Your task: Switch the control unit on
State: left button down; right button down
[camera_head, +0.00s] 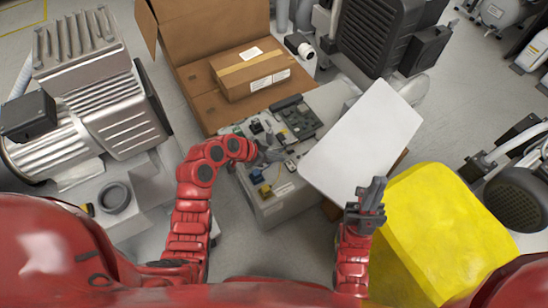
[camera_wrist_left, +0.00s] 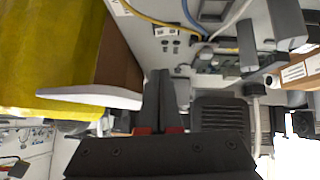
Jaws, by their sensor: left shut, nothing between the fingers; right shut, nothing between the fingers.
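The control unit (camera_head: 275,208) is a grey box with exposed electronics on top, in the middle of the head view. Its panel also fills the upper part of the left wrist view (camera_wrist_left: 160,28), with wires and switch-like parts. A flat white panel (camera_head: 362,140) stands tilted at its right side. My left gripper (camera_head: 268,154) is shut and empty over the near left part of the electronics; its dark fingers show in the left wrist view (camera_wrist_left: 164,90). Whether it touches a switch I cannot tell. My right gripper (camera_head: 376,188) is shut and empty, in front of the white panel's lower edge.
A yellow block-like object (camera_head: 440,220) is at the right, close to my right gripper. An open cardboard box (camera_head: 190,75) with a smaller closed carton (camera_head: 250,75) lies behind the unit. A silver compressor (camera_head: 85,110) stands left and a black ribbed machine (camera_head: 380,35) behind.

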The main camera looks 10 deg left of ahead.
pick_arm(q)
jog(key=b, duration=0.1)
send_over(288, 171)
notch_tip(288, 171, down, 4)
jog(key=shift+w+f, duration=0.1)
jog(key=shift+f, duration=0.05)
notch_tip(288, 171, down, 3)
jog(key=shift+r+b, duration=0.2)
jog(key=shift+b, duration=0.15)
jog(key=shift+f, duration=0.6)
jog(key=shift+s+f, duration=0.1)
jog(key=shift+s, duration=0.1)
jog(key=shift+s+d+f+t+b, duration=0.15)
jog(key=shift+f+t+b, duration=0.2)
jog(key=shift+b, duration=0.35)
jog(key=shift+r, duration=0.1)
